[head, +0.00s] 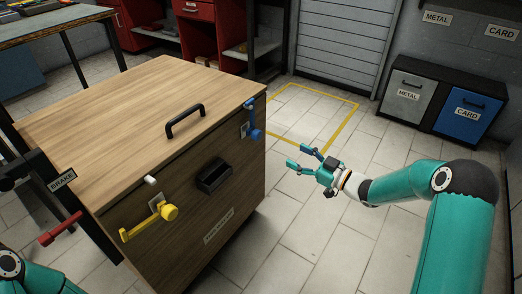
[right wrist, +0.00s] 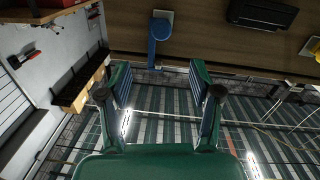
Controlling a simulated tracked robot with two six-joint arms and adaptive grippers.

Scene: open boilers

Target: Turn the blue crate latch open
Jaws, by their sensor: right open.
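The large wooden crate (head: 160,90) stands at the left of the head view, with a black handle on its lid. In the right wrist view the blue latch (right wrist: 159,30) shows ahead, between the lines of the fingers. My right gripper (head: 302,158) is open and empty, to the right of the crate and apart from the latch. My left gripper is not in view; only part of my left arm shows at the lower left.
A yellow latch (head: 150,218) and a black box-shaped pull (head: 213,178) are on the crate's front. A red lever (head: 60,229) is by the BRAKE label at left. METAL and CARD bins (head: 440,100) stand at back right. Tiled floor right of the crate is clear.

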